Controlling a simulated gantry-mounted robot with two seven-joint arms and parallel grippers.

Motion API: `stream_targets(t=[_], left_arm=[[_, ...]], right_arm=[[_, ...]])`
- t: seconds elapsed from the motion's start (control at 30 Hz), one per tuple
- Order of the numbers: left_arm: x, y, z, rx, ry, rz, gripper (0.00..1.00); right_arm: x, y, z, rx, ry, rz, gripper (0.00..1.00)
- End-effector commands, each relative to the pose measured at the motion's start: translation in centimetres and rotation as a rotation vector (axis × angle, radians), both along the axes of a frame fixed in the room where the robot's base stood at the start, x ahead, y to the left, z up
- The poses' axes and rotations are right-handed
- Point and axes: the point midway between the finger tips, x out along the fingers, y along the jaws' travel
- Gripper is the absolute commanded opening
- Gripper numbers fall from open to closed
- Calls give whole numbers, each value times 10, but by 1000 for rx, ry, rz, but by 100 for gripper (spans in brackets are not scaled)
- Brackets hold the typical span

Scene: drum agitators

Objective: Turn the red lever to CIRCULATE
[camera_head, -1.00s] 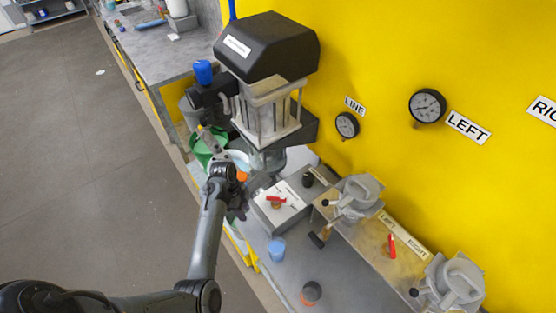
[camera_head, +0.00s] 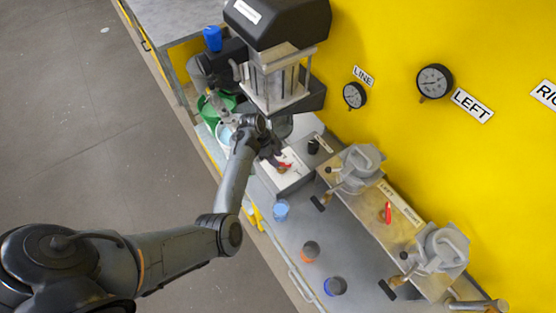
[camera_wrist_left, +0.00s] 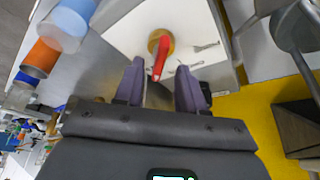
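A red lever (camera_head: 284,167) on a brass hub sits on a white-topped box (camera_head: 296,178) below the large black-topped machine. In the left wrist view the red lever (camera_wrist_left: 159,62) points down the picture from its round brass hub (camera_wrist_left: 158,40). My left gripper (camera_head: 272,156) is at the lever, partly covering it in the head view. In the wrist view its fingers (camera_wrist_left: 160,70) are apart, with the lever's tip between them; I cannot tell whether they touch it. Small markings beside the lever are unreadable. My right gripper is not in view.
A second red lever (camera_head: 388,212) is on the bench panel between two grey valve housings. A yellow wall (camera_head: 400,40) with gauges rises behind.

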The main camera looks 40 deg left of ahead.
Motion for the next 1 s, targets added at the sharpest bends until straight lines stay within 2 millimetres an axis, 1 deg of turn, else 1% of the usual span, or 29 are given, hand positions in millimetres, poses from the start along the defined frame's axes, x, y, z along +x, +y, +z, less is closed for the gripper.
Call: stream_targets(t=[0.03,0.1,0.23,0.6,0.77,0.8,0.87,1.0], left_arm=[[1,-2,-6,-1,2,-2,39],[3,-5,-12,-1,0,-2,39],[5,-7,-20,0,0,-1,39],[5,-8,-23,0,0,-1,39],[5,-8,-23,0,0,-1,15],[5,-8,-23,0,0,-1,9],[5,-8,-23,0,0,-1,0],[5,-8,-23,0,0,-1,0]], right_arm=[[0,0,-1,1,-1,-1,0],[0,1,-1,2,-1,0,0],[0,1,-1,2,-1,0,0],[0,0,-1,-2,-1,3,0],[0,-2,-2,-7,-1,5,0],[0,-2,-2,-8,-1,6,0],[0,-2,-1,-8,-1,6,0],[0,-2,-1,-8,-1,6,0]])
